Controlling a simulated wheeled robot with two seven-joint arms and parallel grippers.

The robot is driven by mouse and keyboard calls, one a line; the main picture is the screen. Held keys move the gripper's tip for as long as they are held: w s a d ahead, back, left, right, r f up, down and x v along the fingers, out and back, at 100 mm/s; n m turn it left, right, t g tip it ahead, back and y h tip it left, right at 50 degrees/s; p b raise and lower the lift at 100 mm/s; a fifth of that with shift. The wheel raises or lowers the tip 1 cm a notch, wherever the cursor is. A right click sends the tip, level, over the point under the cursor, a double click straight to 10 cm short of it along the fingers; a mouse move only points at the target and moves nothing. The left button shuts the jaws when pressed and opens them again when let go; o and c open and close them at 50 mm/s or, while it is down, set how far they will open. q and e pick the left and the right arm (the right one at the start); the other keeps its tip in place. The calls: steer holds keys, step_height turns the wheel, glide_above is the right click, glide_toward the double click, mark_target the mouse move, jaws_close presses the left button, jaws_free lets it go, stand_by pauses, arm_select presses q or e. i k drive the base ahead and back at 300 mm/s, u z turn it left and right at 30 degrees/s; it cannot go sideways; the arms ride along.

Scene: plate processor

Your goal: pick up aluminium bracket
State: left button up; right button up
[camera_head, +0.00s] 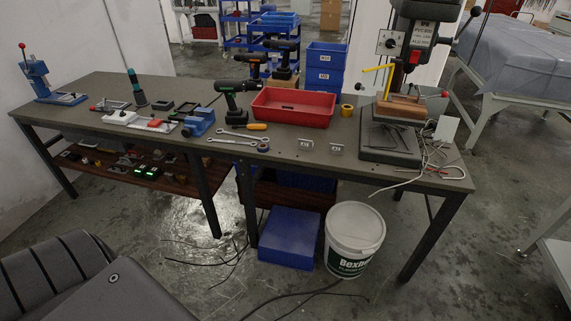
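Two small silvery pieces that look like aluminium brackets lie near the front edge of the workbench: the left bracket (305,144) and the right bracket (336,149). They lie apart from each other, in front of the red tray, and are too small to make out in detail. Neither of my grippers is in view, and nothing touches the pieces.
The workbench (290,152) carries a red tray (293,107), a cordless drill (237,101), wrenches (237,141), a blue vise (198,122) and a drill press (389,150) at right. A white bucket (354,238) and blue bin (289,238) stand on the floor.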

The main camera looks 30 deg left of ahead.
mark_target(302, 144)
steer(key=u, duration=0.1)
steer(key=k, duration=0.25)
steer(key=z, duration=0.9)
steer(key=i, duration=1.5)
steer(key=u, duration=1.1)
steer(key=i, duration=0.35)
steer(key=u, duration=0.3)
